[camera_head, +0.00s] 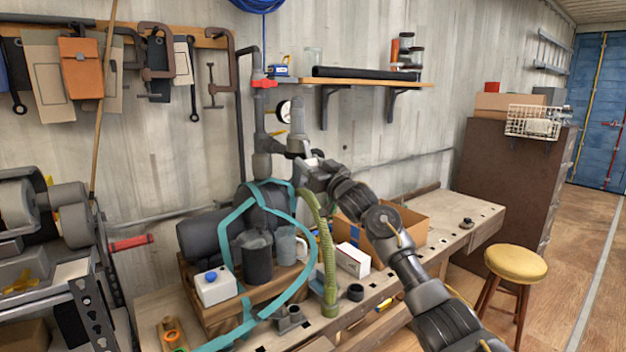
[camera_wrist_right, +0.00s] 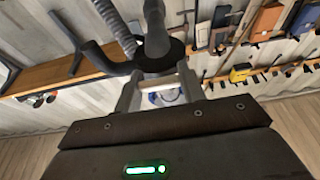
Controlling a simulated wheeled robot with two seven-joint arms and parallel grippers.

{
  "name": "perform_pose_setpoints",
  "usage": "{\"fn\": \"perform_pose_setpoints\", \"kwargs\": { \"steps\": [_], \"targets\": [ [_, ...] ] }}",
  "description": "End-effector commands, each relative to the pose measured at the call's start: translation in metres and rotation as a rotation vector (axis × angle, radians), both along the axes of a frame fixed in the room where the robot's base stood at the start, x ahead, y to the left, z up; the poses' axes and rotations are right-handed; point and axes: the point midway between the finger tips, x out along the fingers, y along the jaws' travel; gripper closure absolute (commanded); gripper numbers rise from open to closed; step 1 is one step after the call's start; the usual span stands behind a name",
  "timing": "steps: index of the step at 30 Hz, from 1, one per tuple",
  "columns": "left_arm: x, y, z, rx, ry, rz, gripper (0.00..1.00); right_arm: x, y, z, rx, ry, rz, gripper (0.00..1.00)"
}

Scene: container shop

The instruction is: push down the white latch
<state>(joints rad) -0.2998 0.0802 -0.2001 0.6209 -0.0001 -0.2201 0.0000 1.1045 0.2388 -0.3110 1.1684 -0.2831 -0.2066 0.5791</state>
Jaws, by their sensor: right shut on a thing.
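My right gripper (camera_head: 303,168) reaches up from the lower right to the grey pipework above the bench. In the right wrist view, its two light grey fingers (camera_wrist_right: 158,92) are shut around a dark grey fitting (camera_wrist_right: 156,42) with a round collar. In the head view, this fitting (camera_head: 297,140) stands beside the upright pipe, just below a round white-faced gauge (camera_head: 284,111). I cannot make out a separate white latch; the gripper and fitting may hide it. My left gripper is not in view.
Below stand a dark tank (camera_head: 205,236), a dark mug (camera_head: 257,262), a white box with a blue cap (camera_head: 215,287) and a cardboard box (camera_head: 412,228). A shelf (camera_head: 352,82) is above right.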

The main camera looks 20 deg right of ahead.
Motion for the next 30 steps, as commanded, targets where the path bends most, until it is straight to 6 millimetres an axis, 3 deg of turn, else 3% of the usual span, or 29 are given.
{"fn": "perform_pose_setpoints", "kwargs": {
  "steps": [1,3,14,15,20,30],
  "targets": [
    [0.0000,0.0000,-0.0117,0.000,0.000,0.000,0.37,0.0015,0.0009,-0.0054,0.013,-0.023,0.000,0.83],
    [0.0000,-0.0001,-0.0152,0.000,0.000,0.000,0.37,0.0027,0.0008,-0.0040,0.020,-0.049,-0.002,0.83],
    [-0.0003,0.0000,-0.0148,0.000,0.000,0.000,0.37,0.0033,0.0007,0.0002,0.028,-0.070,-0.003,0.83],
    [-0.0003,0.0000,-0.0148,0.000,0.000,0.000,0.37,0.0033,0.0006,0.0003,0.027,-0.069,-0.003,0.59],
    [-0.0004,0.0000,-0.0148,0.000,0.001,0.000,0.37,0.0033,0.0007,-0.0001,0.027,-0.068,-0.003,0.38],
    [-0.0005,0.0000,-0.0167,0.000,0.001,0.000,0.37,0.0012,-0.0003,-0.0029,0.026,-0.067,-0.002,0.38]
  ]
}}
